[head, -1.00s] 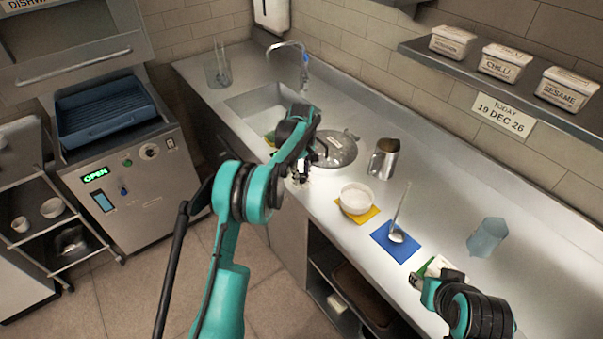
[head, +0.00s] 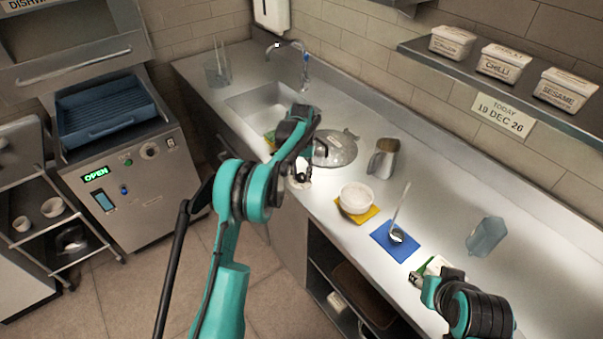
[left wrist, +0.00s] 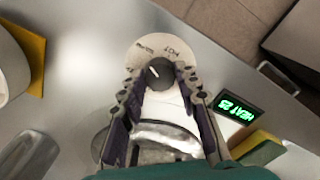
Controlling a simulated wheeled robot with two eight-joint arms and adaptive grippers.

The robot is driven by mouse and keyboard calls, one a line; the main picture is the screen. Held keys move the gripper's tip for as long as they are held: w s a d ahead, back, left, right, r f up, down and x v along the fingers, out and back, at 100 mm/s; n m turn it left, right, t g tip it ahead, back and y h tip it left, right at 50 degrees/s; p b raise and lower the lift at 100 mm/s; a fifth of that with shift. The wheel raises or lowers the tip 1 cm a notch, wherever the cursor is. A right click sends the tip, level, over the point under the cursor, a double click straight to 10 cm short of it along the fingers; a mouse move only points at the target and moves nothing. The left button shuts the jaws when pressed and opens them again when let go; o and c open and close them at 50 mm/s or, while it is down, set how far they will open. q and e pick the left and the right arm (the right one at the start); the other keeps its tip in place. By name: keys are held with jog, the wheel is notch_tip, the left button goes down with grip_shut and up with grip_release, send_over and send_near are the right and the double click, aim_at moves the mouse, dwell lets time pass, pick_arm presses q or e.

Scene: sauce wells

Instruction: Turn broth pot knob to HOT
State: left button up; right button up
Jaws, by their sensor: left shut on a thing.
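The broth pot knob (left wrist: 160,72) is dark and round with a white pointer line. It sits on a pale round dial plate (left wrist: 157,47) in the left wrist view. The plate bears upside-down lettering; the right-hand word looks like HOT. The pointer tilts up and left, toward the left-hand lettering, which is too small to read. My left gripper (left wrist: 160,82) is shut on the knob, a finger on either side. In the head view my left gripper (head: 301,178) is at the counter's front edge and hides the knob. The pot's metal lid (head: 337,149) lies just behind it.
A green display (left wrist: 236,106) reads HEAT and a number like 25. A white bowl (head: 357,197) on a yellow mat, a ladle (head: 399,215) on a blue mat and a metal jug (head: 383,158) stand to the right. My right gripper (head: 418,279) is beside a white-and-green thing.

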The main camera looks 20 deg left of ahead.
aim_at(302, 176)
pick_arm(q)
jog(key=m, duration=1.2)
jog(key=shift+m, duration=0.3)
dwell(0.4)
jog(key=o, duration=1.2)
jog(key=shift+c, duration=0.2)
notch_tip(302, 176, up, 12)
jog(key=shift+r, duration=0.1)
